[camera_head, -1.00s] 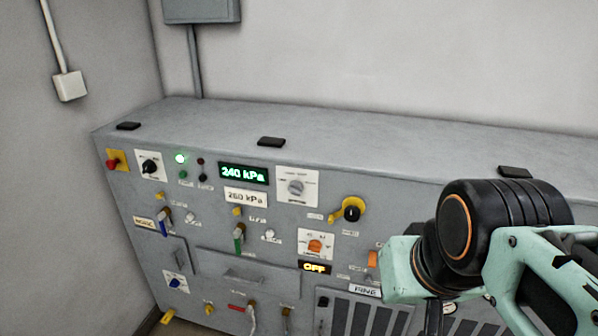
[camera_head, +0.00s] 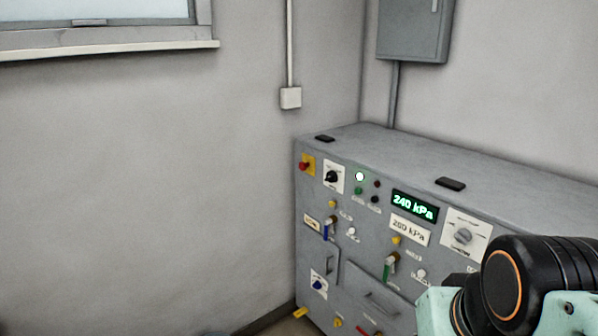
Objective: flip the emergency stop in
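The emergency stop is most likely the red knob (camera_head: 303,166) on a yellow plate (camera_head: 309,170) at the upper left corner of the grey control cabinet (camera_head: 357,247). The knob stands out from the panel face. My arm shows at the lower right in the head view, in front of the cabinet's right part and well to the right of the red knob. The gripper's fingers are outside the picture, so its state does not show.
A wall box (camera_head: 412,30) hangs above. The wall left of the cabinet is bare below a window (camera_head: 95,12).

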